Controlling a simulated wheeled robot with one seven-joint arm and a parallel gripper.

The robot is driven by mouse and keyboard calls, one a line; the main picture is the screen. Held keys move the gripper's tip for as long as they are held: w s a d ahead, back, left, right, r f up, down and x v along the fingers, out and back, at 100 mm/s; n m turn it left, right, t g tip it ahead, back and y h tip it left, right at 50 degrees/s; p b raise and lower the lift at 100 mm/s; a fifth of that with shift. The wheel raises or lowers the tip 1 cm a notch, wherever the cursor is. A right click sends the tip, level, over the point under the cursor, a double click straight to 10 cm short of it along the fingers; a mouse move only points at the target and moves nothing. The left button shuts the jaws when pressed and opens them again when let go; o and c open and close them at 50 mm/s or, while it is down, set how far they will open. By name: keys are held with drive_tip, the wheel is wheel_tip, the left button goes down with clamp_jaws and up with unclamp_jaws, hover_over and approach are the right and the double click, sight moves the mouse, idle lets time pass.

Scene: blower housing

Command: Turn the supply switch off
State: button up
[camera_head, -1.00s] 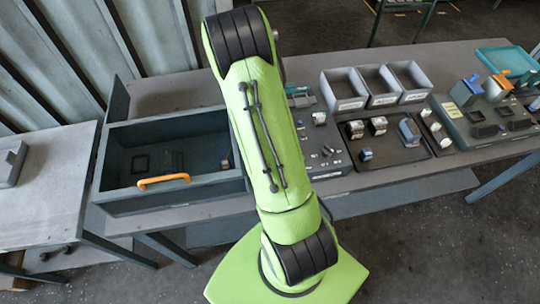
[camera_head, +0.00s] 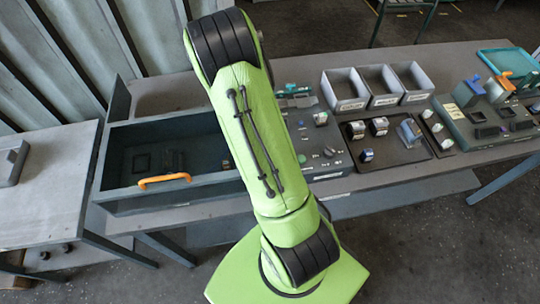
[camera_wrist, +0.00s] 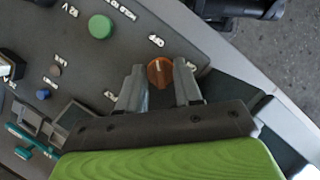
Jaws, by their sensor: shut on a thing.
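In the wrist view a round orange-brown switch knob (camera_wrist: 160,73) sits on a dark grey panel (camera_wrist: 75,35). White lettering reading OFF is printed above it, and more lettering shows at its sides. My gripper (camera_wrist: 159,67) has one finger on each side of the knob and is shut on it. A mark on the knob is too small to read surely. In the head view the panel (camera_head: 325,155) is partly covered by my green arm, and my gripper and the knob are hidden there.
A green button (camera_wrist: 100,26) and a small blue button (camera_wrist: 43,94) are on the same panel. An open drawer box with an orange handle (camera_head: 164,180) is at left. Grey bins (camera_head: 345,90) and a dark tray (camera_head: 385,160) with parts are at right.

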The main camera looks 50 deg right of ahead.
drive_tip(key=o, duration=1)
drive_tip(key=p+v, duration=0.2)
drive_tip(key=v, duration=1.3)
drive_tip(key=shift+w+r, duration=0.15)
drive_tip(key=shift+r, duration=0.2)
